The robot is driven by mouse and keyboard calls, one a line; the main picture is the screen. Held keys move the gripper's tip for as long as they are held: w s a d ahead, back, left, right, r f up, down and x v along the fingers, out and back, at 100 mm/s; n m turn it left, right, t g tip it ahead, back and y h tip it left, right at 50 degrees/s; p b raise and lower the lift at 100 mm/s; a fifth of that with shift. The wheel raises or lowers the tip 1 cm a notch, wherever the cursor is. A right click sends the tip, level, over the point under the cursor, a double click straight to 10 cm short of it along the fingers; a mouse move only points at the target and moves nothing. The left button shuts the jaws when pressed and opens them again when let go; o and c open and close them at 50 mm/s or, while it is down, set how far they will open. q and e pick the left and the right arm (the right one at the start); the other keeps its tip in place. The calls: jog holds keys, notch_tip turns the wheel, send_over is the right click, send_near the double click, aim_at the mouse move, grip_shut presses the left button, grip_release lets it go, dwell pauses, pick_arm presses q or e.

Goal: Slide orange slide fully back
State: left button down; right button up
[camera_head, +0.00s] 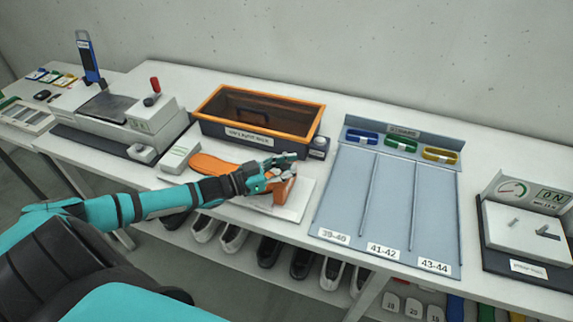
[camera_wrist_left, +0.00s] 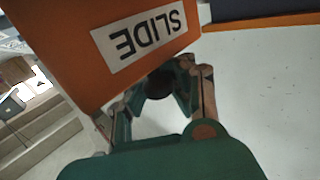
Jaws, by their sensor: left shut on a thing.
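The orange slide (camera_head: 284,190) stands on a white board (camera_head: 294,208) in the middle of the bench. In the left wrist view the orange slide (camera_wrist_left: 95,50) fills the upper left, with a white label reading SLIDE upside down. My left gripper (camera_head: 272,178) is at the slide and partly covers it. In the left wrist view the fingers of my left gripper (camera_wrist_left: 160,95) are around a small dark round part just below the slide. Its join to the slide is hidden. A flat orange sole shape (camera_head: 212,165) lies left of the gripper. My right gripper is not in view.
An orange-rimmed bin (camera_head: 262,141) stands behind the gripper. A grey box (camera_head: 181,156) sits to the left. A blue-grey sorting board (camera_head: 345,200) with several marked lanes lies to the right. Shoes (camera_head: 268,250) stand on the shelf below.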

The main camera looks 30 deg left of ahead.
pick_arm(q)
jog(key=d, duration=0.4)
jog(key=shift+w+d+f, duration=0.15)
jog(key=shift+f, duration=0.25)
jog(key=c, duration=1.1)
grip_release()
jog(key=shift+s+r, duration=0.2)
jog(key=shift+s, duration=0.15)
jog(key=shift+w+r, duration=0.1)
jog(key=shift+a, duration=0.2)
jog(key=v, duration=1.2)
jog(key=shift+d, duration=0.1)
